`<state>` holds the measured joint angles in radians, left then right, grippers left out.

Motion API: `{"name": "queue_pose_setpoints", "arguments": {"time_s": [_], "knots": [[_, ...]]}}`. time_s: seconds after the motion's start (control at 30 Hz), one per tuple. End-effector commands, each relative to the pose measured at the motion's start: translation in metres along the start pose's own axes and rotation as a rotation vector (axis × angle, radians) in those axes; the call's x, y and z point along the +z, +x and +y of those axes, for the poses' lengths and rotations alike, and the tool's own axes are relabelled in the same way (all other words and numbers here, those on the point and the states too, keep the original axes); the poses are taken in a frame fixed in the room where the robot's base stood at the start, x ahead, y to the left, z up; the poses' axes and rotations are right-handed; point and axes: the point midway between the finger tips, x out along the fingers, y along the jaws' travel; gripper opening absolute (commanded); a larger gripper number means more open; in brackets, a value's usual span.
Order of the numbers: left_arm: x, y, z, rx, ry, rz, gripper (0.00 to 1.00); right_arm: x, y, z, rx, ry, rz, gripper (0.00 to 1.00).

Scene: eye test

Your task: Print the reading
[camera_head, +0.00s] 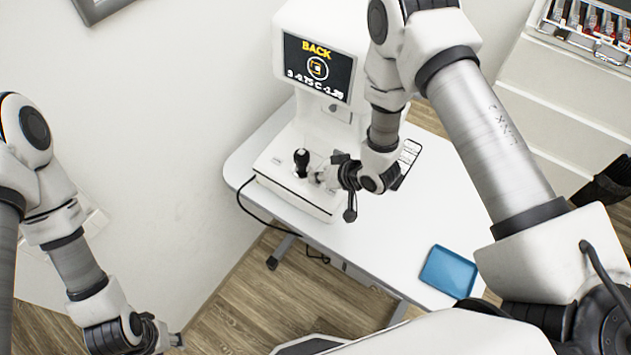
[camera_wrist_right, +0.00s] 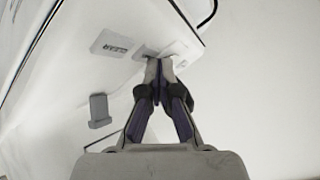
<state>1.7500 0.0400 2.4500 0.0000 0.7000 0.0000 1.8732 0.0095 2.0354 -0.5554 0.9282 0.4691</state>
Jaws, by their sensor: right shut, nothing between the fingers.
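The white eye-test machine (camera_head: 320,125) stands on a white table. Its screen (camera_head: 318,67) shows "BACK", a ring with a mark, and a line of small figures that I cannot read surely. A black joystick (camera_head: 302,160) stands upright on its base. My right gripper (camera_head: 318,178) is at the base, just right of the joystick. In the right wrist view the gripper (camera_wrist_right: 160,62) is shut and empty. Its tips are at a small grey patch (camera_wrist_right: 147,51) near the base's edge; contact is unclear. My left gripper (camera_head: 176,340) is low at the left, away from the table; its jaws are unclear.
A blue tray (camera_head: 448,271) lies on the table (camera_head: 375,235) at the right. A phone-like card (camera_head: 408,155) lies behind my right wrist. A dark cable (camera_head: 255,215) hangs over the left edge. A grey block (camera_wrist_right: 98,110) and a lettered label (camera_wrist_right: 115,49) are near the right gripper.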

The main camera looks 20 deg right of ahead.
Motion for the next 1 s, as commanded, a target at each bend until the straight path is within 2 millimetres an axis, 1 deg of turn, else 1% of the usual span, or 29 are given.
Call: {"name": "queue_pose_setpoints", "arguments": {"time_s": [1.0], "knots": [[0.0000, 0.0046, 0.0000, 0.000, 0.000, 0.000, 0.40, 0.0032, 0.0044, 0.0033, 0.000, 0.000, 0.000, 0.00]]}}
